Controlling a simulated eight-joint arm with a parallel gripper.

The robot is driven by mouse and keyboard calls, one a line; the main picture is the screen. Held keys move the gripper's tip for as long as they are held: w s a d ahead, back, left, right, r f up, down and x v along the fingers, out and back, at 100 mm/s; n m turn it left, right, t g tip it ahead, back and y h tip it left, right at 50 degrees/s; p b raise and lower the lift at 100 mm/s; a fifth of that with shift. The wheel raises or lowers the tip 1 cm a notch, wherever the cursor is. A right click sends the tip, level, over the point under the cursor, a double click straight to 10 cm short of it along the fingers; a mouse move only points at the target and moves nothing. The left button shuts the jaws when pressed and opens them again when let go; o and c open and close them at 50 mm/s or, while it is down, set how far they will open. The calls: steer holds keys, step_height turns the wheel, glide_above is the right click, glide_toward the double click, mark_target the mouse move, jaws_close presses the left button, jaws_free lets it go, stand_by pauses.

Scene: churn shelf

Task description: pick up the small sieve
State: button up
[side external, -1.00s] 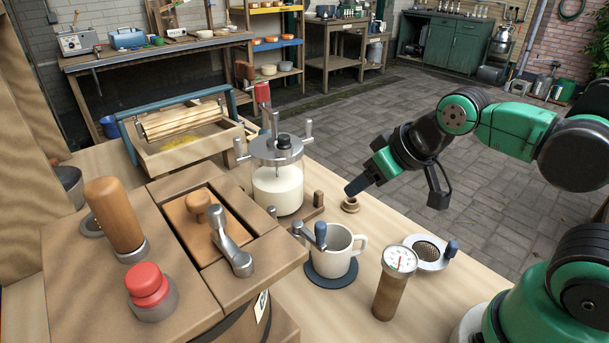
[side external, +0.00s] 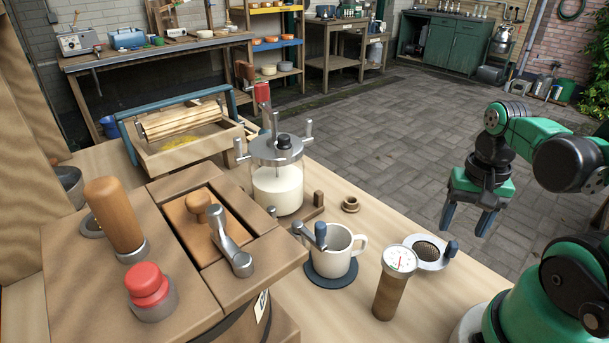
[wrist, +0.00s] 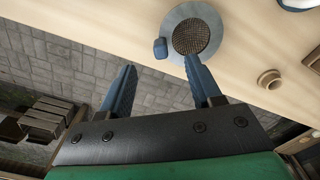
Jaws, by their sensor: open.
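The small sieve (side external: 430,251) is a round light-metal rim with a dark mesh and a blue-grey grip, near the table's right edge, right of the thermometer. In the wrist view the sieve (wrist: 192,36) lies at the top, its blue grip (wrist: 160,48) pointing left. My gripper (side external: 464,232) is open and empty, fingers pointing down, above and to the right of the sieve. In the wrist view my gripper (wrist: 160,78) shows its two blue fingers apart, the right fingertip overlapping the sieve's near rim in the picture.
A dial thermometer (side external: 393,284) stands upright left of the sieve. A white mug (side external: 336,252) sits on a dark coaster (side external: 331,279). A small wooden ring (side external: 350,204) and a glass churn jar (side external: 277,187) stand farther back. Paved floor (side external: 400,150) lies beyond the table edge.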

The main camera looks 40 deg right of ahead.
mark_target(454, 243)
steer(key=shift+f, duration=2.6)
steer(key=shift+c, duration=0.2)
jaws_close()
